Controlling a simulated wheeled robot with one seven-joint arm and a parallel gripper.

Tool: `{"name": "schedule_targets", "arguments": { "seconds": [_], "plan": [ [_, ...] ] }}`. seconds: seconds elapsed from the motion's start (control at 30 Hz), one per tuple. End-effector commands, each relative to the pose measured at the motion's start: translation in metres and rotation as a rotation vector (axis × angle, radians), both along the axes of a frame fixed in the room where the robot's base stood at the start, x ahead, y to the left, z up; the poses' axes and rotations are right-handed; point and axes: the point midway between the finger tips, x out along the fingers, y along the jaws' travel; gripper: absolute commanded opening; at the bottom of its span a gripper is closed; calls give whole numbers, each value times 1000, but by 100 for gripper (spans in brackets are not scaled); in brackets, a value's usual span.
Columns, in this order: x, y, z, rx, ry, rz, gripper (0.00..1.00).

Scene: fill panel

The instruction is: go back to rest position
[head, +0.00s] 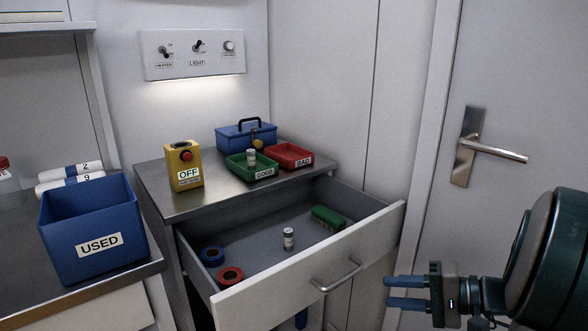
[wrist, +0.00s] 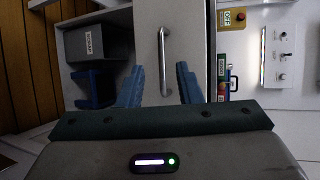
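My gripper (head: 389,293) is at the lower right in the head view, its two blue fingers apart with nothing between them. It is to the right of the open drawer's metal handle (head: 336,276) and apart from it. In the wrist view my fingers (wrist: 158,88) are also spread, and the handle (wrist: 165,60) shows beyond them, in the gap. The drawer (head: 300,275) is pulled out and holds a small vial (head: 288,239), a green block (head: 328,216), a blue ring (head: 212,255) and a red ring (head: 230,278).
On the counter stand a yellow OFF box (head: 184,165), a green GOOD tray (head: 262,176) with a vial, a red BAD tray (head: 301,164) and a blue case (head: 238,142). A blue USED bin (head: 95,260) is at left. A door (head: 535,110) is at right.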

Motion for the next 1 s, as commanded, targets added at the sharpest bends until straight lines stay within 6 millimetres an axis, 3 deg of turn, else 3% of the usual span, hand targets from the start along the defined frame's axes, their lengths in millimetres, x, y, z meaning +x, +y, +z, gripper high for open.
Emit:
{"name": "schedule_targets", "arguments": {
  "seconds": [0.03, 0.2, 0.4, 0.7, 1.0],
  "plan": [
    [-6, 15, 23, -39, 33, 47, 32],
    [-35, 57, 53, -225, 175, 192, 32],
    [-68, 83, 86, -493, 278, 310, 32],
    [-100, 87, 149, -932, 265, 382, 32],
    [-101, 81, 215, -1261, 99, 351, 32]
  ]
}}
